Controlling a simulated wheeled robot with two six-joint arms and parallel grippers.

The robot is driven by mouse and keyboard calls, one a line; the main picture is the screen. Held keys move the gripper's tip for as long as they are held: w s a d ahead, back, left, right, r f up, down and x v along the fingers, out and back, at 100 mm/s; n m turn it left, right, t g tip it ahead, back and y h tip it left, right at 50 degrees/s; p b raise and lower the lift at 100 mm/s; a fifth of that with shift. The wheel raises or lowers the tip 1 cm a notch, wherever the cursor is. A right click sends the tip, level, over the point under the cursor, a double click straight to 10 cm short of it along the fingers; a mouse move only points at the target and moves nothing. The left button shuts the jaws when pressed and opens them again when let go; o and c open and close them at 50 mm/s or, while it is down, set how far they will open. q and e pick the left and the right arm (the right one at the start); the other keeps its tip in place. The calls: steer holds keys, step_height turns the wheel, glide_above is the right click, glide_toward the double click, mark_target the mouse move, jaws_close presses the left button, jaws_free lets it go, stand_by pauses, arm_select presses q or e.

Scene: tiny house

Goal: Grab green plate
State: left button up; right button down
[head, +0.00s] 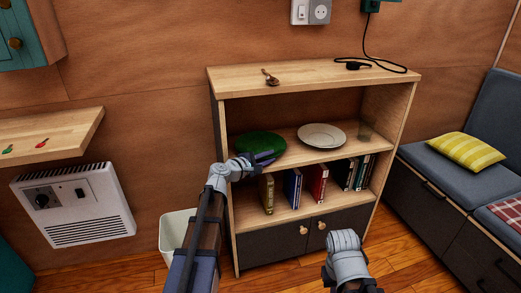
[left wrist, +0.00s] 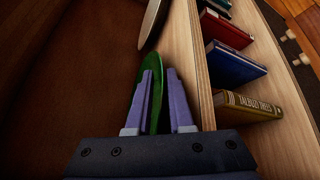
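The green plate (head: 257,142) lies on the open upper shelf of the wooden bookcase, at its left end. My left gripper (head: 265,158) is at the plate's front right edge. In the left wrist view the plate (left wrist: 154,95) shows nearly edge-on between the two fingers of my left gripper (left wrist: 160,72). The fingers stand apart, one on each side of the rim, with a narrow gap beside the plate. Part of the plate is hidden behind the fingers. My right arm shows at the bottom of the head view, but its fingers do not.
Several books (head: 319,183) stand on the shelf below. The bookcase top (head: 310,76) is close above. A white bin (head: 178,228) stands left of the bookcase.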

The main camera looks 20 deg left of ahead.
arm_select(q)
steer(key=shift+w, duration=0.15)
steer(key=shift+c, duration=0.2)
steer(key=shift+d, duration=0.1)
jaws_close()
stand_by(1.1)
